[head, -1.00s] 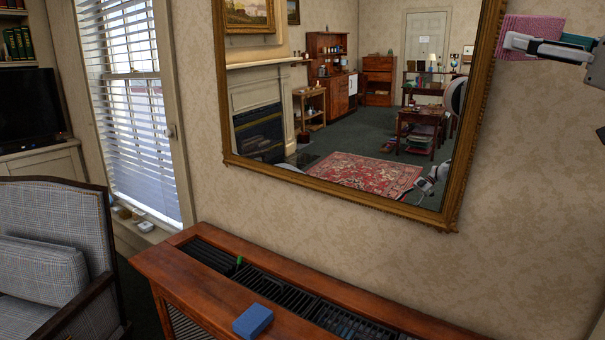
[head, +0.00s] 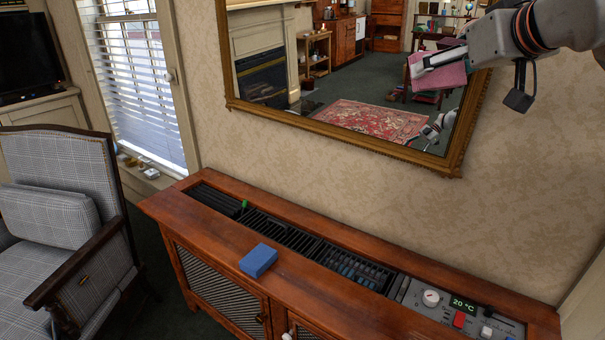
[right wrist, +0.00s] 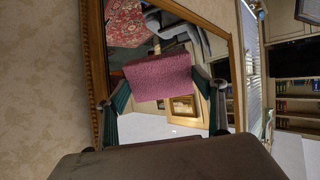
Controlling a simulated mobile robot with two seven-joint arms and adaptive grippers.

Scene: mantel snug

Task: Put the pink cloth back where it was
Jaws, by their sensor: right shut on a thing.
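The pink cloth (head: 452,79) is in the upper right of the head view, raised in front of the framed mirror and well above the wooden cabinet (head: 300,272). My right gripper (head: 424,64) is shut on it. In the right wrist view the cloth (right wrist: 158,78) looks like a flat, thick pad between the two fingers, with the mirror beyond. My left gripper is not in view.
A blue block (head: 258,261) sits on the cabinet's front top edge. Dark slatted grilles and a control panel (head: 462,308) reading 20 °C are set into the top. The gilt-framed mirror (head: 350,142) hangs behind. A plaid armchair (head: 55,215) stands at left.

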